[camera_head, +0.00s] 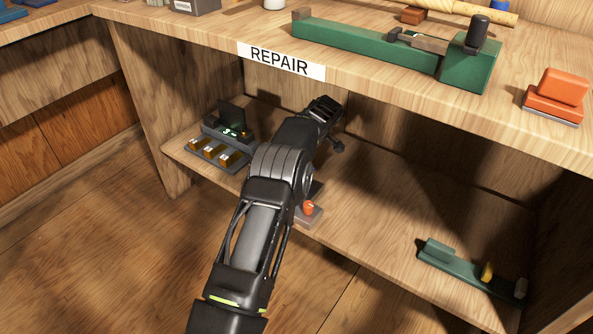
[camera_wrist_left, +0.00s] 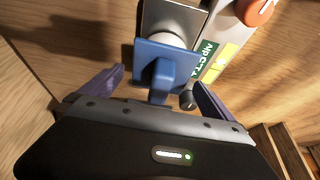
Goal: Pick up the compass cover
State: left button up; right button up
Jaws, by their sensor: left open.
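A blue square piece with a raised tab, likely the compass cover (camera_wrist_left: 163,66), shows in the wrist view over a pale round part of a grey device (camera_wrist_left: 172,18). My left gripper (camera_wrist_left: 159,79) is open, with one finger on each side of the blue piece and visible gaps between. The blue piece is not held. In the head view my left arm reaches into the lower shelf and hides the blue piece and the fingers. My right gripper is not in view.
An orange knob (camera_head: 308,208) stands beside my arm, also in the wrist view (camera_wrist_left: 255,10). A dark case with several amber pieces (camera_head: 218,152) is to the left. A green tool (camera_head: 465,270) lies at the right. The workbench top (camera_head: 380,85) overhangs the shelf.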

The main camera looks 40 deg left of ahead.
pick_arm(q)
jog(key=shift+c, duration=0.3)
jog(key=c, duration=1.3)
jog(key=shift+r, duration=0.2)
jog(key=shift+r+p, duration=0.55)
jog(key=shift+r, duration=0.05)
notch_tip(320, 180, up, 2)
jog(key=shift+r+p, duration=0.1)
jog(key=shift+p, duration=0.6)
jog(key=d+b, duration=0.1)
jog(key=d, duration=1.7)
jog(key=shift+w, duration=0.2)
